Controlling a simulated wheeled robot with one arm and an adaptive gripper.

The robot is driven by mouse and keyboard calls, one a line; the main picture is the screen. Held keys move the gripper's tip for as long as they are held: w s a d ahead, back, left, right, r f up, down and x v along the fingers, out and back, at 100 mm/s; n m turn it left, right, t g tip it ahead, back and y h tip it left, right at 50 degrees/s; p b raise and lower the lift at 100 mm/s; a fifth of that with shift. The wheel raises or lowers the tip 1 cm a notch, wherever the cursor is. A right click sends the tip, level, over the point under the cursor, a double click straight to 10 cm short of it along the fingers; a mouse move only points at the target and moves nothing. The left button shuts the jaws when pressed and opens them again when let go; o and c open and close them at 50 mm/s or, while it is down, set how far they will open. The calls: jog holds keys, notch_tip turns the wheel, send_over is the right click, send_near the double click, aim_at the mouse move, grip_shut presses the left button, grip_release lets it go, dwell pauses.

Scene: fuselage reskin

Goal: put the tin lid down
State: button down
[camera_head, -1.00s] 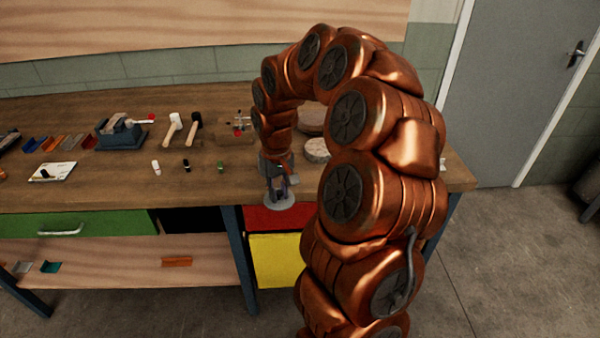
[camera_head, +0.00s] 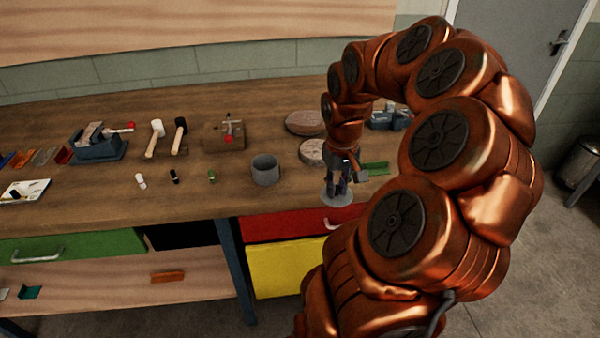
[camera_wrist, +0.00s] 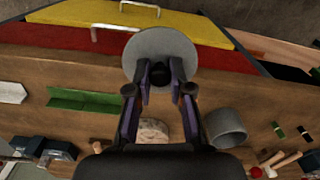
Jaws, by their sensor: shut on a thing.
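The tin lid (camera_head: 338,199) is a flat grey disc with a dark knob on top. In the head view it is at the bench's front edge, above the red drawer. My gripper (camera_head: 337,185) is above it, its fingers pointing down. In the wrist view the lid (camera_wrist: 160,46) lies beyond the fingertips, and my gripper (camera_wrist: 168,82) is shut on its knob. I cannot tell whether the lid touches the bench. A grey open tin (camera_head: 265,170) stands on the bench to the left of the lid; it also shows in the wrist view (camera_wrist: 223,128).
A pale round block (camera_head: 312,152) and a brown disc (camera_head: 304,122) lie behind my gripper. A green tray (camera_head: 376,168) is just right of it. Mallets (camera_head: 155,140), a vise (camera_head: 97,143) and small bottles stand left. Bare bench (camera_head: 240,195) lies front left of the tin.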

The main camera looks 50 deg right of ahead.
jog(key=p, duration=0.4)
send_over(302, 180)
jog(key=shift+f, duration=0.6)
jog(key=shift+f+p, duration=0.75)
jog(key=shift+f, duration=1.1)
jog(key=shift+f, duration=0.1)
jog(key=c, duration=1.5)
grip_release()
jog(key=shift+b, duration=0.3)
jog(key=o, duration=0.4)
jog(key=shift+o, duration=0.2)
notch_tip(302, 180, up, 12)
jog(key=b, duration=0.3)
jog(key=shift+r, duration=0.2)
